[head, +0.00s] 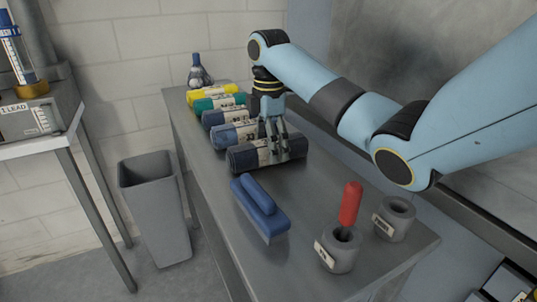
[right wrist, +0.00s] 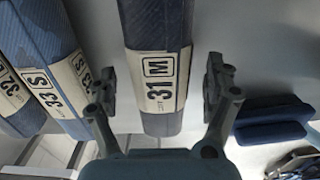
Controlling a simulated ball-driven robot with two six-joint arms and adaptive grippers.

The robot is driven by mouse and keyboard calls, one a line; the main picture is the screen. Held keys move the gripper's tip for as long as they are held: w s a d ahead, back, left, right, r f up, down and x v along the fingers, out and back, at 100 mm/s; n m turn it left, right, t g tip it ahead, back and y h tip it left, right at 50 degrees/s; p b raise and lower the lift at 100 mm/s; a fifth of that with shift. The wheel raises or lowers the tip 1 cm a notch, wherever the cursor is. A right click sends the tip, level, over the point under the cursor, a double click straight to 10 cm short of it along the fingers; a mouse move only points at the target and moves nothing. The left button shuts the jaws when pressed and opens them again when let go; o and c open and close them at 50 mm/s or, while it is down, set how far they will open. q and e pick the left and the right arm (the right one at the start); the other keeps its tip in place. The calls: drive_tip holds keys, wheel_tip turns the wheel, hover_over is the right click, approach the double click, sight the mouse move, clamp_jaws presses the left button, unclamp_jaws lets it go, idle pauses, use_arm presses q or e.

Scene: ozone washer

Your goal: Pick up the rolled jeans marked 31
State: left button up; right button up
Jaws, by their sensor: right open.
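The rolled jeans marked 31 (head: 242,159) are a dark navy roll with a pale band, the nearest roll of the row on the metal table. In the right wrist view the roll (right wrist: 157,27) lies between my fingers, its band reading "31 M". My right gripper (head: 272,150) is open over the roll, one finger to each side of it in the wrist view (right wrist: 161,82). I see no firm contact, and the exact height above the roll is hard to tell. My left gripper is not in view.
Blue rolls (head: 236,134), one marked 33 S (right wrist: 55,70), a green roll (head: 217,102) and a yellow roll (head: 212,93) lie behind. A blue block-like object (head: 260,208) lies in front. A red-handled tool (head: 350,204) stands in a grey holder (head: 338,256). A grey bin (head: 155,205) stands left.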

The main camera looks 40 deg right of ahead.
drive_tip(key=shift+f, duration=0.9)
drive_tip(key=c, duration=1.5)
drive_tip(key=shift+r, duration=0.1)
drive_tip(key=shift+c, duration=0.4)
